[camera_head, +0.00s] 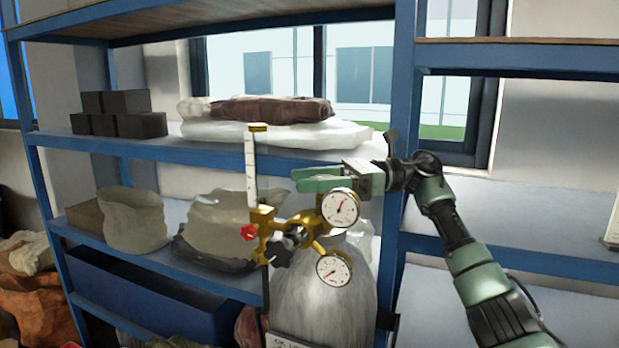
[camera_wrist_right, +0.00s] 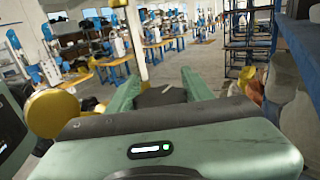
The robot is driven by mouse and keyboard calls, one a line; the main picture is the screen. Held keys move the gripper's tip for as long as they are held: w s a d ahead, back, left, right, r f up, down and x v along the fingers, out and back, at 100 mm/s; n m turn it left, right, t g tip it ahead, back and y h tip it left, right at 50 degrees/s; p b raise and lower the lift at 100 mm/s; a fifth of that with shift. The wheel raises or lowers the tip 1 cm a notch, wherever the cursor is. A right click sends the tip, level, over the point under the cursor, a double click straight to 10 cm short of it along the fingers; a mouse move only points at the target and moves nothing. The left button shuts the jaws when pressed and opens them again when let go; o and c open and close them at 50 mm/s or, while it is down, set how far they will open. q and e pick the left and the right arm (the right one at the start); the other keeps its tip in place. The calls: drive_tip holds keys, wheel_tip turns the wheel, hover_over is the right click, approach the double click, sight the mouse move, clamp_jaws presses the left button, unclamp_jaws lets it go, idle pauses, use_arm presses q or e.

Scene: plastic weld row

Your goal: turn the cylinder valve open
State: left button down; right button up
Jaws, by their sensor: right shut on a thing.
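A grey gas cylinder (camera_head: 322,300) stands in front of the shelves in the head view. Brass regulator fittings (camera_head: 265,222) sit at its top, with an upper gauge (camera_head: 340,207), a lower gauge (camera_head: 334,270), a red knob (camera_head: 249,232) and a black knob (camera_head: 280,250). My right gripper (camera_head: 308,180) reaches in from the right, just above and behind the upper gauge. It is shut on a dark piece (camera_wrist_right: 160,96) between its fingers, which appears to be the cylinder valve's handwheel. The gauge and fingers mostly hide the valve. My left gripper is out of view.
A tall white flow tube (camera_head: 252,170) rises left of the gripper. Blue shelving (camera_head: 398,150) with bags and dark boxes (camera_head: 120,113) stands close behind. In the wrist view, a round yellow part (camera_wrist_right: 54,113) is close beside the left finger.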

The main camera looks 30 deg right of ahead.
drive_tip(key=o, duration=1.4)
drive_tip(key=shift+c, duration=0.2)
drive_tip(key=b+v, duration=0.3)
drive_tip(key=v, duration=0.4)
drive_tip(key=shift+d, duration=0.4)
drive_tip(key=shift+s, duration=0.1)
